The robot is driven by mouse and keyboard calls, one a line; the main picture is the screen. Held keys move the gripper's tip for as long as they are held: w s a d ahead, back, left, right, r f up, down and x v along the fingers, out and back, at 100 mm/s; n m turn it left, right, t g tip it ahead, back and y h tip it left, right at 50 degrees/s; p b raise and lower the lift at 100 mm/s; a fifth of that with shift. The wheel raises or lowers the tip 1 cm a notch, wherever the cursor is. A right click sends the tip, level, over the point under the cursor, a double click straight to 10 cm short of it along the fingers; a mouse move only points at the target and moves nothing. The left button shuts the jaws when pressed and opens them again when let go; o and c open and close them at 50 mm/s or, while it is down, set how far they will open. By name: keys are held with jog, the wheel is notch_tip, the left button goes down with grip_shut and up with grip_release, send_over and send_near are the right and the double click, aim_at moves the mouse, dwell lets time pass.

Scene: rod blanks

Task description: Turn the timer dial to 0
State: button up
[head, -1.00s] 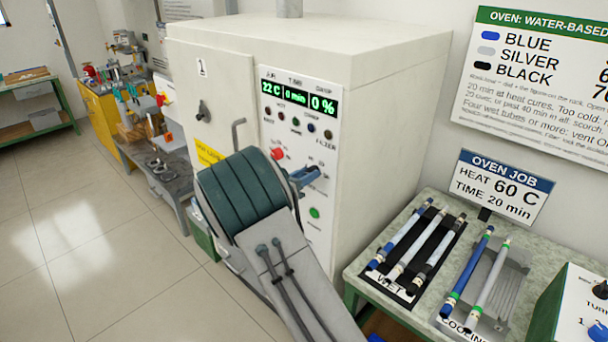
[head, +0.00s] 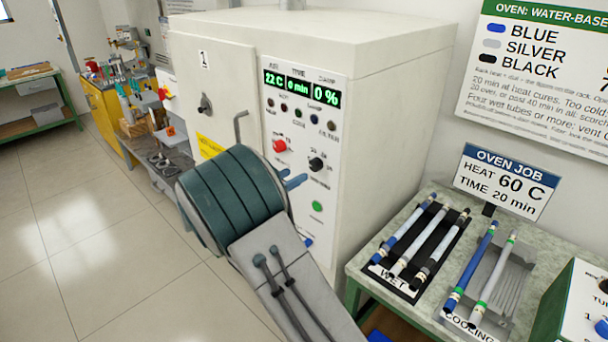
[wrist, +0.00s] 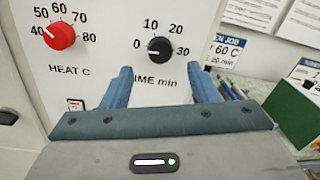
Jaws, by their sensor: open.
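The timer dial (wrist: 160,48) is a round black knob over the label "TIME min" on the white oven panel. Its scale shows 10, 20 and 30, and a pale mark on the knob faces left. It also shows in the head view (head: 316,163), right of the red heat knob (head: 279,146). The oven display (head: 299,87) reads 22 C, 0 min and 0 %. My gripper (wrist: 162,86) is open and empty, its two blue fingers apart below the dial in the wrist view. In the head view the blue fingers (head: 294,182) are left of and below the dial, apart from it.
The red heat knob (wrist: 60,35) is left of the timer dial. A green button (head: 317,206) is below it. At right, a bench (head: 355,268) bears a wet rack (head: 388,278) and a cooling tray (head: 507,285) with rods. A sign reads heat 60 C, time 20 min (head: 503,181).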

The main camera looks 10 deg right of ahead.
jog(key=b+v, duration=0.1)
jog(key=v, duration=0.6)
jog(key=shift+f, duration=0.1)
jog(key=s+d+m+g+y, duration=0.6)
jog(key=s+d+m+g, duration=0.2)
jog(key=s+d+m, duration=0.5)
jog(key=s+a+m+t+y, duration=0.1)
jog(key=s+m+y, duration=0.8)
jog(key=s+m, duration=0.5)
jog(key=s, duration=0.3)
jog(key=shift+m+t, duration=0.4)
